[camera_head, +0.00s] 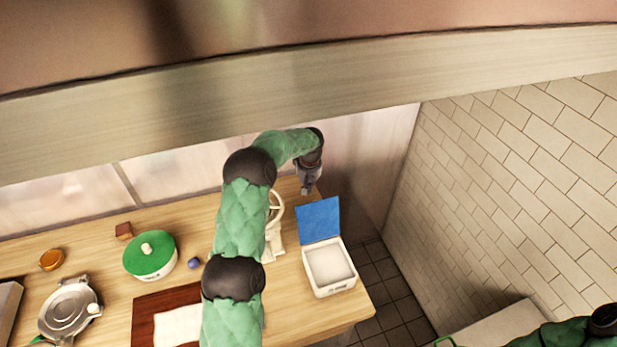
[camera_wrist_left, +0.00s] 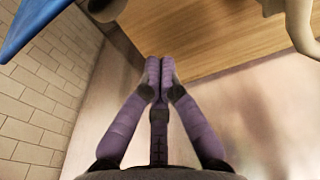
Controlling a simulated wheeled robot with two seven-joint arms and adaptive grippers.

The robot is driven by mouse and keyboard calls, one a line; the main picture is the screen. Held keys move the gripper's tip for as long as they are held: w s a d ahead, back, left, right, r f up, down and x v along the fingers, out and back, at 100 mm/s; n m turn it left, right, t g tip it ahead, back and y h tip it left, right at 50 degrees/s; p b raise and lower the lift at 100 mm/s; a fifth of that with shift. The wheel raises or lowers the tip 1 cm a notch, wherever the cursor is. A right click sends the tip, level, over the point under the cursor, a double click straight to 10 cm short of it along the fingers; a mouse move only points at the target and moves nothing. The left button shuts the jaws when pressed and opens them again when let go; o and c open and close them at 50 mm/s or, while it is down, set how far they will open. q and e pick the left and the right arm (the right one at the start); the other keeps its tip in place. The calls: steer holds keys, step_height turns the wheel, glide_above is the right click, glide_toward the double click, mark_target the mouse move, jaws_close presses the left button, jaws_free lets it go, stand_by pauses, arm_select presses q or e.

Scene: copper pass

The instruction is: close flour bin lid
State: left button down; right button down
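The flour bin (camera_head: 331,269) is a white box with pale contents, near the right end of the wooden counter. Its blue lid (camera_head: 319,220) stands open, raised at the bin's back edge. Part of the blue lid (camera_wrist_left: 32,24) also shows at the top left of the left wrist view. My left gripper (camera_head: 306,190) is behind the lid, a little to its left and apart from it. In the left wrist view its purple fingers (camera_wrist_left: 159,68) are together with nothing between them. My right gripper is not in view; only part of my right arm shows at the bottom right.
A cream device with a wheel (camera_head: 275,242) stands left of the bin, partly hidden by my left arm. A green-lidded pot (camera_head: 149,255), a small blue ball (camera_head: 194,263) and a brown board (camera_head: 146,318) lie further left. The counter ends just right of the bin.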

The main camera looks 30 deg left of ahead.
arm_select(q)
steer(key=s+d, duration=0.1)
steer(key=s+d+p, duration=0.1)
steer(key=d, duration=0.1)
steer(key=shift+s+f, duration=0.15)
steer(key=shift+s, duration=0.1)
stand_by(0.4)
